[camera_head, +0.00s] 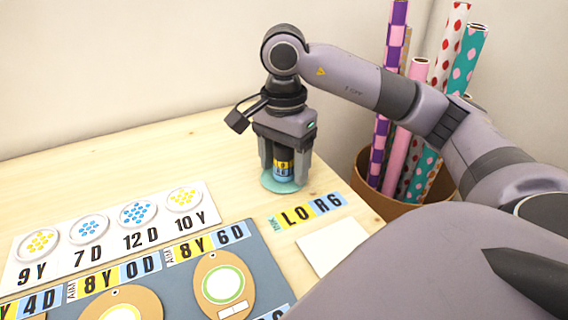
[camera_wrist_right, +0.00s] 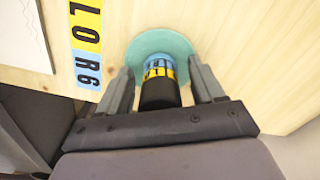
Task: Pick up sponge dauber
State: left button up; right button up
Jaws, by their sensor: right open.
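The sponge dauber (camera_head: 283,163) stands upright on a round teal coaster (camera_head: 279,185) near the back right of the table. It has a black upper part and a yellow and blue label. My right gripper (camera_head: 285,168) points down over it, with one finger on each side. In the right wrist view the dauber (camera_wrist_right: 160,82) sits between the fingers of the open gripper (camera_wrist_right: 160,88), with gaps visible on both sides. The gripper hides the dauber's top in the head view. My left gripper is not in view.
A white board with dotted discs (camera_head: 60,262) and a blue-grey mat with tags (camera_head: 262,268) lie at front left. A bin of wrapping rolls (camera_head: 395,204) stands at right.

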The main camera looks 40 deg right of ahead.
jog(key=c, duration=1.1)
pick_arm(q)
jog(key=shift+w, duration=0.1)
pick_arm(e)
jog(key=shift+r, duration=0.15)
jog(key=shift+r, duration=0.6)
notch_tip(320, 180, up, 12)
jog(key=p, duration=0.7)
jog(key=shift+f, duration=0.1)
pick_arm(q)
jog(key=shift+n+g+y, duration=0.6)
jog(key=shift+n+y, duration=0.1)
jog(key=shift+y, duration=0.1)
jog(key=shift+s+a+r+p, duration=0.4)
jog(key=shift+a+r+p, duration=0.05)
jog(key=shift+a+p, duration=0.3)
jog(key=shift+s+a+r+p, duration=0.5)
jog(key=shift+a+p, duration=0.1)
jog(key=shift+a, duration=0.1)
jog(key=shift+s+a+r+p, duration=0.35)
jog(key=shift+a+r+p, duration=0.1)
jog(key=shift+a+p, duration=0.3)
pick_arm(e)
jog(key=shift+r, duration=3.45)
